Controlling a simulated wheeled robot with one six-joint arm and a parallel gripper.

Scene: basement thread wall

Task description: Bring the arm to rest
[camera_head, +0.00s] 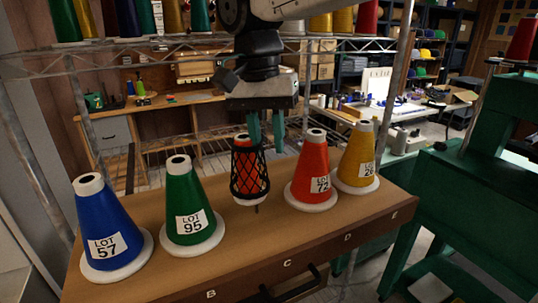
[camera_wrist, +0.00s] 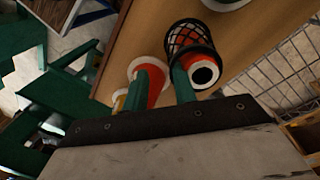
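My gripper (camera_head: 266,128) is at the end of the arm, pointing down over the wooden shelf. Its two green fingers are apart with nothing visible between them; they also show apart in the wrist view (camera_wrist: 163,85). A red thread cone in a black net (camera_head: 249,172) stands upright just below and left of the fingers. In the wrist view the netted cone (camera_wrist: 190,41) is beside the right finger, with its white-rimmed top facing me. Whether that finger touches it, I cannot tell.
On the shelf (camera_head: 130,262) stand a blue cone (camera_head: 103,228), a green cone (camera_head: 186,196), a red-orange cone (camera_head: 314,168) and a yellow cone (camera_head: 359,151). A wire rack with more cones is behind. A green machine (camera_head: 470,190) stands at right.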

